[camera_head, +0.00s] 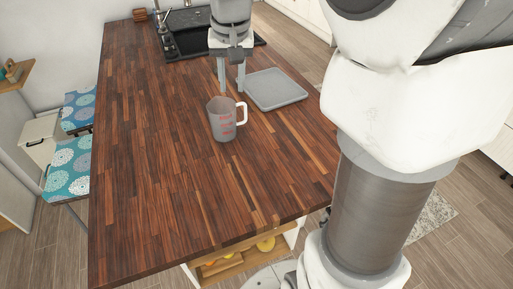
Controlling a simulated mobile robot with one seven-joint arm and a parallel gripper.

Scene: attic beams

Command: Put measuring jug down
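The measuring jug (222,121) is grey with red markings and a white handle on its right side. It appears to stand upright on the wooden countertop (160,190), near the middle. My gripper (231,89) points down just behind or above the jug's rim in the head view. Its two fingers are spread, with a gap between them and nothing visibly held. I cannot tell how far the fingertips are from the jug.
A grey tray (276,89) lies right of the gripper, near the right edge. A black sink or hob area (190,42) is at the far end. Patterned chairs (68,168) stand left of the counter. The counter's near and left parts are clear.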

